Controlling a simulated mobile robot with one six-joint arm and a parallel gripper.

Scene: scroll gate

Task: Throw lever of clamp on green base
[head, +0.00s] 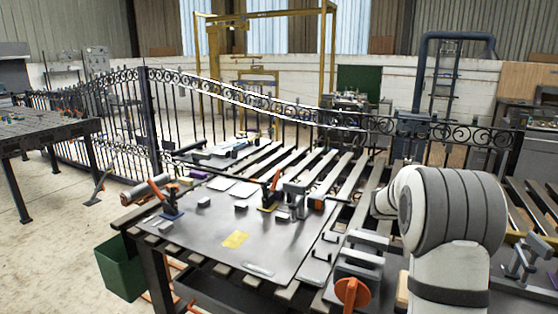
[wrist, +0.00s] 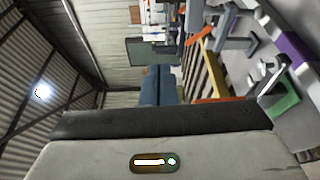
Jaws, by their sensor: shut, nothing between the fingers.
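In the wrist view, tipped on its side, a green base (wrist: 286,103) shows at the right edge with a grey metal clamp part (wrist: 270,77) on it. An orange bar (wrist: 220,100) shows left of it; I cannot tell whether it is that clamp's lever. My gripper (wrist: 160,72) is shut and empty, apart from the clamp and to its left in that view. In the head view I cannot make out the green base or the gripper. Two other clamps with raised orange levers stand on the plate, one on a blue base (head: 172,213), one on a yellow base (head: 266,208).
The grey plate (head: 215,255) carries small blocks and a yellow patch (head: 235,240). A slatted table (head: 320,165) and a scrolled gate (head: 250,100) lie behind. A green bin (head: 120,268) stands below left. Grey clamp hardware (head: 358,262) with an orange knob (head: 352,292) sits near my arm.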

